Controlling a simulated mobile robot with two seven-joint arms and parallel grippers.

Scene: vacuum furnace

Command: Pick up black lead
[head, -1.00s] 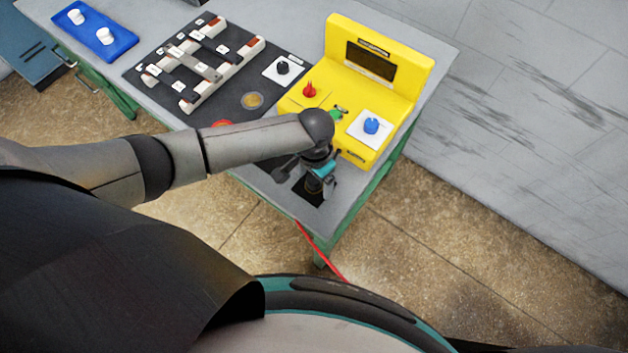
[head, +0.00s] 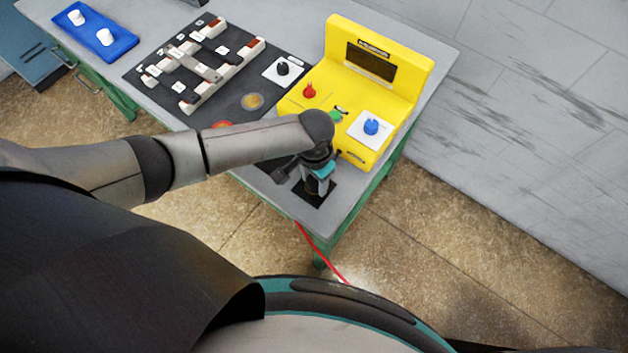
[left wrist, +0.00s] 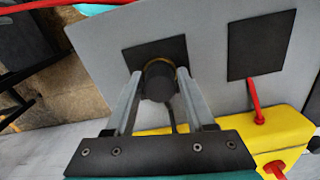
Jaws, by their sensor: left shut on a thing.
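The black lead (left wrist: 159,88) shows in the left wrist view as a short dark cylinder with a brass-coloured rim, between the two fingers of my left gripper (left wrist: 160,76). The gripper is shut on it, over a black square pad (left wrist: 141,54) on the grey tabletop. In the head view my left gripper (head: 318,188) points down at the table's near right corner, in front of the yellow meter box. The lead is mostly hidden there by the gripper. My right gripper is not in view.
The yellow meter box (head: 398,58) with red and blue knobs stands just behind the gripper. A black panel (head: 212,98) with pale switch blocks lies to the left. A red cable (head: 320,251) hangs off the table's front edge. A blue board (head: 92,30) lies at far left.

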